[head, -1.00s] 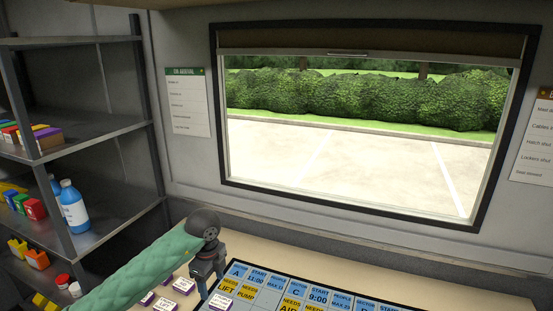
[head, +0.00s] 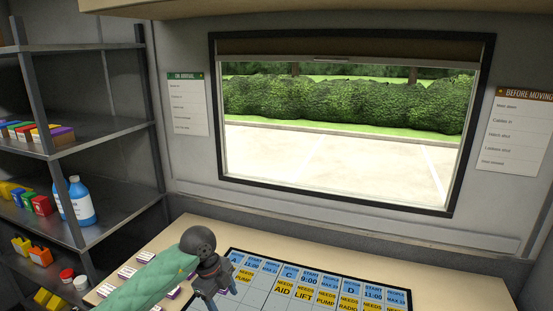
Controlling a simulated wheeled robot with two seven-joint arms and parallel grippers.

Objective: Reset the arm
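My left arm comes in from the lower left in a green sleeve. Its dark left gripper (head: 218,288) points down over the left end of the board (head: 262,298), covering part of its first columns. The fingertips are small and dark, and I cannot tell how far apart they are or whether anything is between them. The board carries blue header cards and yellow cards reading PUMP, AID, LIFT and RADIO. Small white-topped blocks (head: 127,271) lie on the desk left of the board, partly behind my sleeve. My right gripper is out of view.
The desk (head: 420,275) is bare behind and right of the board. A metal shelf unit (head: 110,142) with blue bottles (head: 80,203) and coloured boxes stands at the left. A window (head: 340,150) and two wall notices, one on the left (head: 187,104), one on the right (head: 517,131), face me.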

